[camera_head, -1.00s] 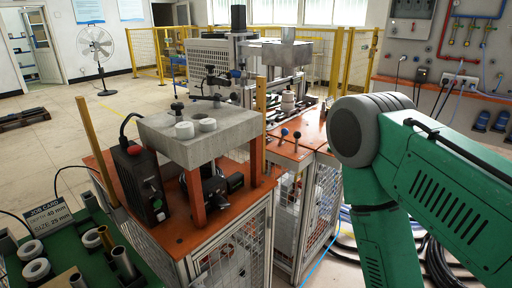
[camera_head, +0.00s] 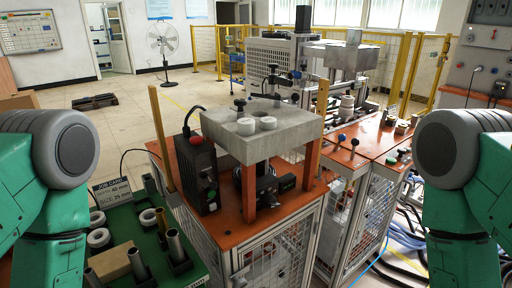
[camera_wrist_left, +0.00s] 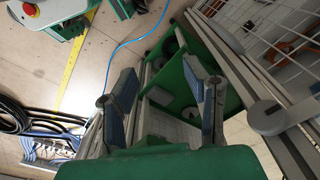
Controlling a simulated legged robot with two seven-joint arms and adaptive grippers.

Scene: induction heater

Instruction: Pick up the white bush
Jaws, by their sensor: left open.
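Two white bushes, short rings, stand on the grey block of the heater in the head view, a left one (camera_head: 246,126) and a right one (camera_head: 267,122). More white rings lie on the green table at the lower left, one (camera_head: 98,237) beside the job card and another (camera_head: 97,219) behind it. My left gripper (camera_wrist_left: 165,88) is open in the left wrist view, with nothing seen between its blue-padded fingers. It is outside the head view, where only my left arm shows at the left edge. My right gripper is out of view.
The heater stands on an orange-topped caged cart (camera_head: 230,217). The green table (camera_head: 205,268) also holds metal tubes (camera_head: 175,245) and a tan block (camera_head: 112,263). A second orange bench (camera_head: 372,140) stands to the right. Blue and black hoses (camera_head: 405,245) lie on the floor.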

